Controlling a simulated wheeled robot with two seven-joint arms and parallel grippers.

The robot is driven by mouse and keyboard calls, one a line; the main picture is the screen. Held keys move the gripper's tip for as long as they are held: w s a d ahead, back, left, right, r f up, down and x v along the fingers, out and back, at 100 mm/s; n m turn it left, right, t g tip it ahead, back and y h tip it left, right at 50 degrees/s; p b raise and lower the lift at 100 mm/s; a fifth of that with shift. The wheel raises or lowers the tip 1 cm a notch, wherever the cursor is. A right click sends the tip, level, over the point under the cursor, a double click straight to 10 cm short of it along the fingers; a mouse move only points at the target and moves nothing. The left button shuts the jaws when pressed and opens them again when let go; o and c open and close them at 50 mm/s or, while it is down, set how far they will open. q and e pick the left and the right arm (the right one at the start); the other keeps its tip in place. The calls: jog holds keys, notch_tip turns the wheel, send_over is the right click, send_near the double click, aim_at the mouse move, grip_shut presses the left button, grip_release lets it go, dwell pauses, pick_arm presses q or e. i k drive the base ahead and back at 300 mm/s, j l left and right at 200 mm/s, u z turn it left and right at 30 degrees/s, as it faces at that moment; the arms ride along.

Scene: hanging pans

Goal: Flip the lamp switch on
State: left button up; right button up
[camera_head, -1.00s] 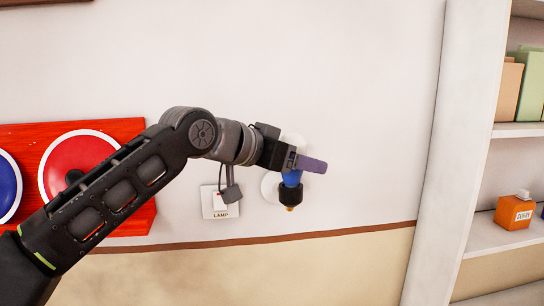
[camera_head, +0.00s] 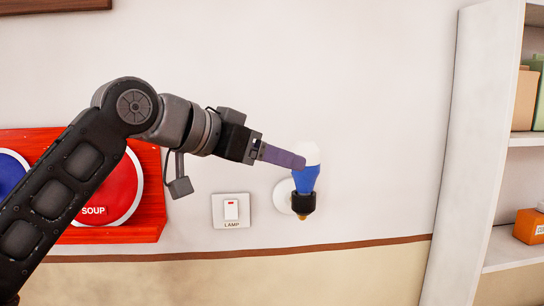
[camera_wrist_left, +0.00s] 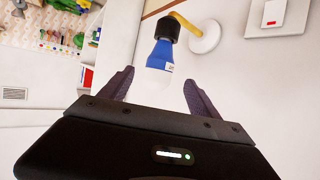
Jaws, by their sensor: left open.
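The lamp switch (camera_head: 231,210) is a white wall plate labelled LAMP with a rocker that has a red mark. It also shows at the top right of the left wrist view (camera_wrist_left: 279,15). The lamp (camera_head: 306,179), with a white and blue bulb in a black socket, is on a round wall mount to the right of the switch. My left gripper (camera_head: 284,157) is above and right of the switch, in front of the bulb's upper part. In the left wrist view its two fingers (camera_wrist_left: 156,90) are apart, with the bulb (camera_wrist_left: 159,58) showing between them. My right gripper is not in view.
A red board (camera_head: 150,215) with round blue and red pieces, one reading SOUP, is on the wall at left. A white shelf unit (camera_head: 468,150) with books and an orange box (camera_head: 529,226) stands at right. The wall around the switch is clear.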

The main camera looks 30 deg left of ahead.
aim_at(230, 206)
jog(key=k, duration=1)
